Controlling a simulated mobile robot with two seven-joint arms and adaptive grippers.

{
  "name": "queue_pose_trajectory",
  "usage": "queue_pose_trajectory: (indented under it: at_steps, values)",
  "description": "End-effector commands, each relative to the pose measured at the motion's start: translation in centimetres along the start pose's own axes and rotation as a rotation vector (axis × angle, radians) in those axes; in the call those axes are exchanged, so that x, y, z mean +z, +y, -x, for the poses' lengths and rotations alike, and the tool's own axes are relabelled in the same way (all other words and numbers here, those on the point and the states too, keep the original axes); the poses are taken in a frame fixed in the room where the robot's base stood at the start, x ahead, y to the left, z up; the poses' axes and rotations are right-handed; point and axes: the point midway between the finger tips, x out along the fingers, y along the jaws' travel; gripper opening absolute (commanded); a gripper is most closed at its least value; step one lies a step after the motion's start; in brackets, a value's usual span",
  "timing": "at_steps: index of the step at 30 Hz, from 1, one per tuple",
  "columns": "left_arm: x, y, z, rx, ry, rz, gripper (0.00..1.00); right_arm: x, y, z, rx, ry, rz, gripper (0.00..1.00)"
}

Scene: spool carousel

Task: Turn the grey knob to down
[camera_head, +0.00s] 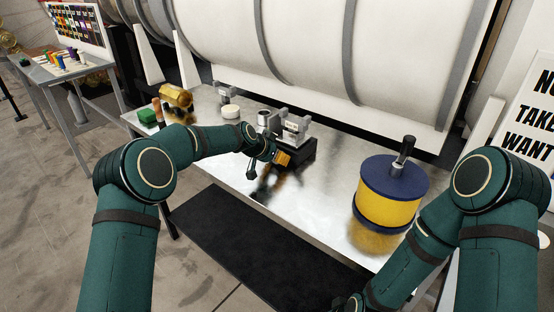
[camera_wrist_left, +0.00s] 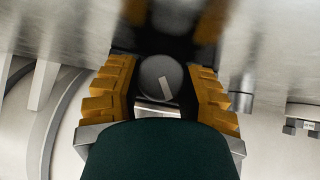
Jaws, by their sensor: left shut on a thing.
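The grey knob (camera_wrist_left: 161,78) is a round dark grey disc with a short white mark, seen in the left wrist view between my finger pads. The mark points to the lower right of that picture. My left gripper (camera_head: 283,158) is shut on the knob, with orange-yellow ridged pads on both sides of it. In the head view it is at the front of a silver device (camera_head: 292,127) on a black base, and hides the knob there. Only the dark end of my right arm (camera_head: 349,303) shows at the bottom edge; its fingers cannot be made out.
A yellow spool with blue flanges (camera_head: 388,205) stands at the right of the metal table (camera_head: 225,158). A brass part (camera_head: 176,97), green block (camera_head: 147,116) and white disc (camera_head: 230,111) are at the left. A large white drum (camera_head: 300,40) runs behind.

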Motion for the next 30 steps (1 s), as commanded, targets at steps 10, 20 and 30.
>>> queue_pose_trajectory:
  at_steps: [10, 20, 30]
  values:
    - [0.1, 0.1, -0.1, 0.075, 0.002, 0.073, 0.04, 0.0, 0.1, -0.2, 0.0, 0.002, 0.0, 1.0]
    - [0.1, 0.1, -0.1, 0.073, 0.002, 0.071, 0.72, 0.0, 0.1, -0.2, 0.0, 0.002, 0.0, 1.0]
    - [0.0, -0.1, 0.8, 0.071, 0.003, 0.072, 0.72, 0.0, 0.1, -0.2, 0.0, 0.002, 0.0, 1.0]
